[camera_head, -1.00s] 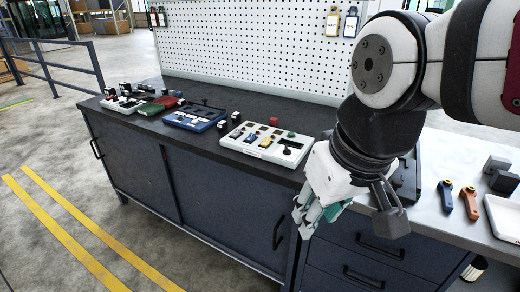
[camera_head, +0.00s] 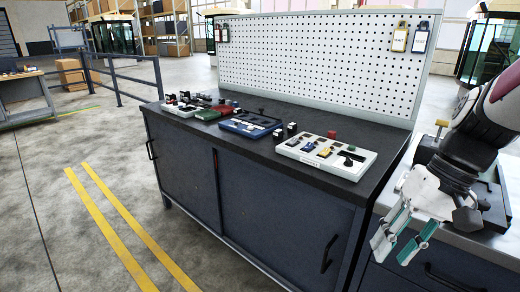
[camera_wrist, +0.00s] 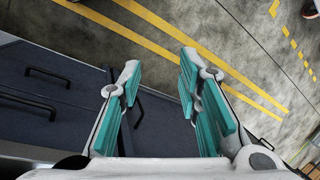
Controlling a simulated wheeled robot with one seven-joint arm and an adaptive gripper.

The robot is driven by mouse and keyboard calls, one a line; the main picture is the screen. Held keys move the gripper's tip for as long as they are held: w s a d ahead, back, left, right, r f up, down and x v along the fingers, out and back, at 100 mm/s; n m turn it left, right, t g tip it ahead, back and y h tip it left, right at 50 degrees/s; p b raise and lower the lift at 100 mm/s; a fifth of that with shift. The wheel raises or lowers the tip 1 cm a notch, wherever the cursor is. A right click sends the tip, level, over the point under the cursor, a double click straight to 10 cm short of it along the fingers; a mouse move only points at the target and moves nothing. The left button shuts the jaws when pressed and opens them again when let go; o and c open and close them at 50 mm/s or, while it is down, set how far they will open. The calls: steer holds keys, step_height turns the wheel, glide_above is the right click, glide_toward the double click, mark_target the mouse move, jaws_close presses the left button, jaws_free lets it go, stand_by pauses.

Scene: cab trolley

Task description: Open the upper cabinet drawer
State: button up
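The upper drawer (camera_head: 416,279) is in the dark cabinet at the lower right of the head view. Its dark bar handle (camera_head: 455,278) is partly cut off by the picture edge. In the wrist view the upper drawer handle (camera_wrist: 28,103) lies at the left, with the lower drawer handle (camera_wrist: 48,76) beyond it. Both drawers look shut. My gripper (camera_head: 398,245) points down, in front of the worktop edge and to the left of the upper handle. Its teal fingers are apart and empty, as the wrist view (camera_wrist: 158,80) also shows.
A sliding-door cabinet (camera_head: 260,205) with a vertical handle (camera_head: 329,254) stands left of the drawers. Its dark top holds a white tray (camera_head: 352,170), a blue tray (camera_head: 262,128) and small parts. A pegboard (camera_head: 320,62) stands behind. The floor (camera_head: 65,240) in front is clear.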

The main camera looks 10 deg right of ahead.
steer(key=w+d+f+m+t+y+b, duration=0.2)
steer(key=w+d+f+y+b, duration=0.15)
steer(key=d+f+b, duration=0.45)
steer(key=m+t+h+b, duration=0.1)
steer(key=m+t+b, duration=0.75)
steer(key=t, duration=0.75)
glide_toward(453, 285)
steer(key=shift+n+h, duration=0.25)
steer(key=shift+n, duration=0.7)
steer(key=b+x, duration=0.1)
steer(key=x, duration=0.2)
steer(key=b+x, duration=0.2)
steer(key=x, duration=0.1)
steer(key=b+x, duration=0.2)
steer(key=x, duration=0.2)
steer(key=shift+a+f, duration=0.1)
steer(key=shift+f, duration=0.2)
steer(key=shift+c, duration=0.5)
jaws_close()
